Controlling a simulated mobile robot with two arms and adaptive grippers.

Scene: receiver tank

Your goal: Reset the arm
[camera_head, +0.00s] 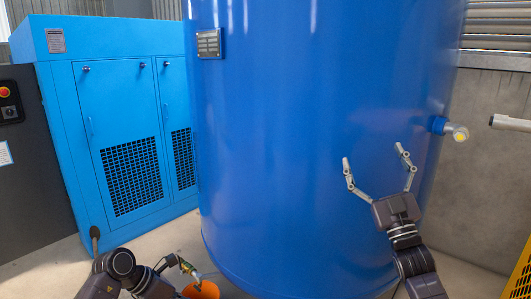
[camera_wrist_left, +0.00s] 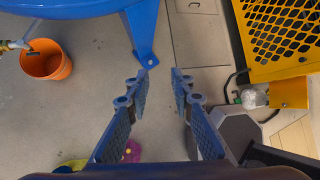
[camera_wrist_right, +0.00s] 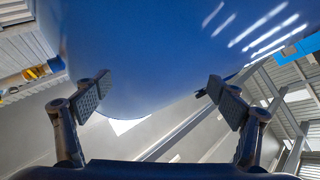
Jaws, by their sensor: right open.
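My right gripper (camera_head: 373,154) is raised in front of the large blue tank (camera_head: 285,150) in the head view. Its two fingers are spread wide with nothing between them. In the right wrist view the fingers (camera_wrist_right: 158,83) stand apart, with the tank's blue surface (camera_wrist_right: 140,50) beyond them. My left gripper (camera_wrist_left: 159,74) shows in the left wrist view, pointing down over the floor. Its fingers are apart and hold nothing, near a blue tank foot (camera_wrist_left: 147,57). In the head view my left arm is at the bottom left; its fingers are not clear there.
An orange bucket (camera_head: 205,291) stands on the floor by a valve (camera_head: 187,268) low at the tank. A clear-ended fitting (camera_head: 457,133) sticks out of the tank's right side, facing a white pipe (camera_head: 509,123). A blue cabinet (camera_head: 125,100) stands left. Yellow mesh (camera_wrist_left: 285,30) is at right.

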